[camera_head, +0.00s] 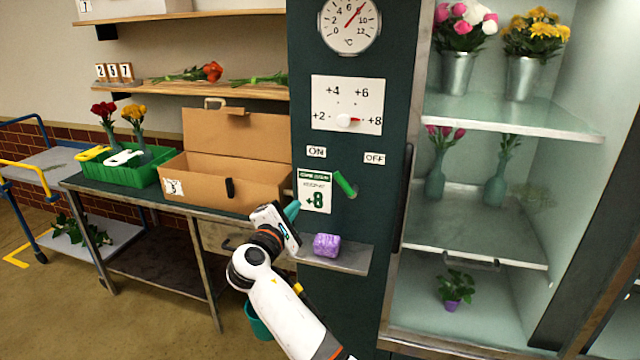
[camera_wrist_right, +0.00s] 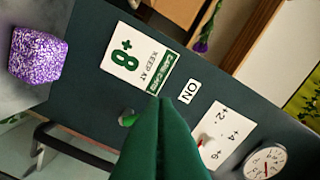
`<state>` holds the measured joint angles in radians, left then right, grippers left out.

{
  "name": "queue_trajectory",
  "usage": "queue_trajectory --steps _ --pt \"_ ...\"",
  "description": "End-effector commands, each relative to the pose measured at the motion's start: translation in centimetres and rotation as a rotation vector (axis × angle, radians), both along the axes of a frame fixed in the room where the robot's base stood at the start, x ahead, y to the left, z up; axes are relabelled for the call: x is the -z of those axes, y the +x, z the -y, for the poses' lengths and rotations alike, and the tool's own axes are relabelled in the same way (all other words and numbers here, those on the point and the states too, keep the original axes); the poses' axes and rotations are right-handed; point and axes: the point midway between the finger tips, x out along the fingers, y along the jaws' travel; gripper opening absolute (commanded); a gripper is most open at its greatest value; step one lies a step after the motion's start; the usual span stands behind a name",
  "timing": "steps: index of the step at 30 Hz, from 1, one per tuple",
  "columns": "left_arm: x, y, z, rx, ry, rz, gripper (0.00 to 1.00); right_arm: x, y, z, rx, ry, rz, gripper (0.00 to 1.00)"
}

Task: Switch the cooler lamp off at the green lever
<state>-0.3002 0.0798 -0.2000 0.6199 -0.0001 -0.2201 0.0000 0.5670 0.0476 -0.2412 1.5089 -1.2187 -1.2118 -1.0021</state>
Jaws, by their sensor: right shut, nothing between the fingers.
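The green lever (camera_head: 345,184) is on the dark cooler panel (camera_head: 390,60), tilted up and left towards the ON label (camera_head: 316,152). The OFF label (camera_head: 375,158) is up and right of it. My right gripper (camera_head: 293,208) is shut and empty, left of and below the lever, in front of the panel. In the right wrist view, its shut fingers (camera_wrist_right: 166,101) point at the panel between the lever (camera_wrist_right: 128,118) and the ON label (camera_wrist_right: 190,91), apart from the lever as far as I can tell. The cooler interior looks bright. My left gripper is not in view.
A purple block (camera_head: 326,245) sits on a small ledge (camera_head: 350,262) below the lever. A "+8" card (camera_head: 314,191) hangs left of the lever. A dial plate (camera_head: 347,104) is above. A cardboard box (camera_head: 222,185) stands on the table at left.

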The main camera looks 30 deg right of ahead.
Motion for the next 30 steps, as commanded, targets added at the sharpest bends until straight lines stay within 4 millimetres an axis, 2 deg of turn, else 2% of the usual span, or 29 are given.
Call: queue_trajectory --steps 7,19,21,24,30 --pt "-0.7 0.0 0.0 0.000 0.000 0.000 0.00 -0.2 1.4 1.9 0.002 -0.002 -0.002 0.00" --pt "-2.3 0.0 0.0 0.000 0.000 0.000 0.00 -0.4 6.3 8.3 0.002 0.000 -0.002 0.00" --pt "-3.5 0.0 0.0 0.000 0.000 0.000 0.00 -1.4 5.4 9.1 0.000 0.001 -0.001 0.00" --pt "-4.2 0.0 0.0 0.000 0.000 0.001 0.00 -1.8 4.7 10.0 0.000 0.001 -0.001 0.00" --pt "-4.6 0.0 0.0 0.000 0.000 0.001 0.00 -2.1 4.0 10.7 0.000 0.001 -0.001 0.00"
